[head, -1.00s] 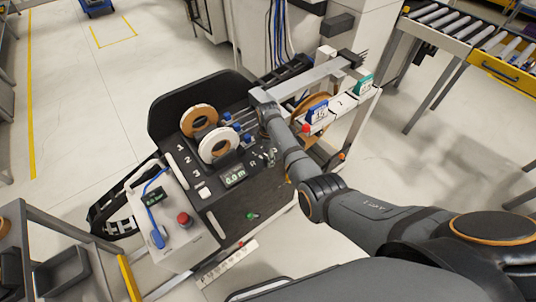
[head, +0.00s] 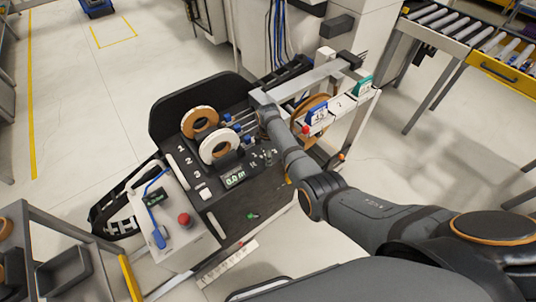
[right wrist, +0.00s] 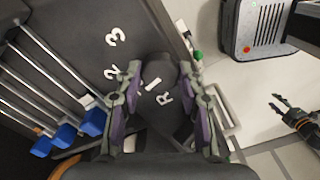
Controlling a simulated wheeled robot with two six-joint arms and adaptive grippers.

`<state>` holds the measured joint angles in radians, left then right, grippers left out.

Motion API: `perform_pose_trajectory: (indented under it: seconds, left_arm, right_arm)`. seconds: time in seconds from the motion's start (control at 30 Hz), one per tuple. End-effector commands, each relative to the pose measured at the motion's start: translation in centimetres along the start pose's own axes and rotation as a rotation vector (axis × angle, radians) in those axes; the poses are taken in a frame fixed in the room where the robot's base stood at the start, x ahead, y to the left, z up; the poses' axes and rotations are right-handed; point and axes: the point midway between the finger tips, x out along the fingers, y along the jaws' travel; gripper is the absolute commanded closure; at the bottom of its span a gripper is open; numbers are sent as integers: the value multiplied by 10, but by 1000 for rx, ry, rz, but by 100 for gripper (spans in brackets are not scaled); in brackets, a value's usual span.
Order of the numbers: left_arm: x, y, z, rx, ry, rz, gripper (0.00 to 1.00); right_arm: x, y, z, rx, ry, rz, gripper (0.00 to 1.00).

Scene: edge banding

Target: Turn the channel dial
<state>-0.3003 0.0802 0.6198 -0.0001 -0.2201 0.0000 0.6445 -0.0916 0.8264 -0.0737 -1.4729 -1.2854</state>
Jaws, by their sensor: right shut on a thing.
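The channel dial (right wrist: 160,72) is a dark rounded knob on the black panel, with white marks R, 1, 2 and 3 around it. My right gripper (right wrist: 160,88) has a finger on each side of the dial and is shut on it. In the head view my right forearm (head: 290,155) reaches over the panel, and the grip itself is mostly hidden there. My left gripper (right wrist: 284,112) shows small at the right of the right wrist view, its fingers apart and empty, away from the dial. It is not visible in the head view.
A brown roll (head: 200,121) and a white roll (head: 215,146) stand on the black panel beside a small display (head: 235,179). Rods with blue ends (right wrist: 65,137) lie left of the dial. A grey box with a red button (head: 184,220) stands at the left front.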

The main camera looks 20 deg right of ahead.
Motion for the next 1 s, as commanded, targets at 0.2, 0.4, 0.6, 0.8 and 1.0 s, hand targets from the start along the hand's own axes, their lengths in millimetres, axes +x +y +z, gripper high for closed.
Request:
perform_pose_trajectory:
  seconds: [0.2,0.4,0.6,0.8,1.0]
  left_arm:
    - [-12,-1,-1,0,0,0,55]
    - [-19,-2,-2,0,1,0,55]
    - [-25,-2,-3,0,1,0,55]
    - [-29,-2,-3,0,1,0,55]
    - [-32,-2,-4,0,1,0,55]
  right_arm:
    - [-2,-1,0,195,0,-2,93]
    - [-2,0,0,386,0,-2,93]
    - [-1,-1,0,576,-1,-3,93]
    - [-1,-1,0,766,-1,-2,93]
    - [-1,0,0,954,0,-1,93]
